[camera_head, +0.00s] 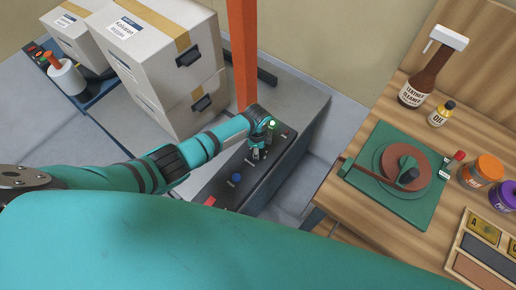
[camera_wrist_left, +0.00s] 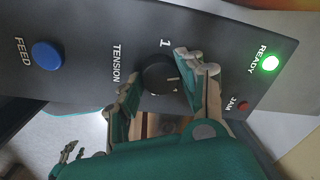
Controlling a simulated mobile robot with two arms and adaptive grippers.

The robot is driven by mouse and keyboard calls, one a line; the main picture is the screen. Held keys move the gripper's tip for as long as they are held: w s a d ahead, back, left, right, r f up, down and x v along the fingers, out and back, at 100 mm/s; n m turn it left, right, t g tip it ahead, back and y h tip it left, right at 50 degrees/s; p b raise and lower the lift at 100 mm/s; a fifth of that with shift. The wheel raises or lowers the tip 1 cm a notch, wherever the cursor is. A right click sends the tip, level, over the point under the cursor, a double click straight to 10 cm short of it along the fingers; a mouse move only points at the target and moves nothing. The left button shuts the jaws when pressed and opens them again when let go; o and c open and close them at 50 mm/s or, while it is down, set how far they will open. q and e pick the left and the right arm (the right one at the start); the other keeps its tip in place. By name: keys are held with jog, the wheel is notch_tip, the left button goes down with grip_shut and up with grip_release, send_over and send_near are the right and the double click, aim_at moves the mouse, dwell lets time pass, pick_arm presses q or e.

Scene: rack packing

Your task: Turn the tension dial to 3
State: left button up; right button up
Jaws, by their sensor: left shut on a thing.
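The tension dial (camera_wrist_left: 160,74) is a round black knob on the dark control panel (camera_wrist_left: 100,45). In the left wrist view it sits between the word TENSION and the READY light, with a numeral 1 beside it. A short pale mark shows on the knob, but I cannot tell which number it points at. My left gripper (camera_wrist_left: 157,92) has a finger on either side of the dial and is shut on it. In the head view the left gripper (camera_head: 255,153) is down at the panel and hides the dial.
The panel has a blue FEED button (camera_wrist_left: 47,55), a lit green READY light (camera_wrist_left: 270,63) and a red JAM light (camera_wrist_left: 243,106). An orange post (camera_head: 243,55) and stacked cartons (camera_head: 165,70) stand behind my left arm. A wooden table (camera_head: 345,215) with bottles stands at right.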

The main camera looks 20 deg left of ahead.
pick_arm(q)
jog(key=shift+m, duration=1.2)
jog(key=o, duration=1.1)
jog(key=shift+o, duration=0.2)
jog(key=shift+r, duration=0.15)
notch_tip(320, 180, up, 12)
jog(key=shift+s, duration=0.35)
jog(key=shift+a+f, duration=0.1)
jog(key=shift+f, duration=0.1)
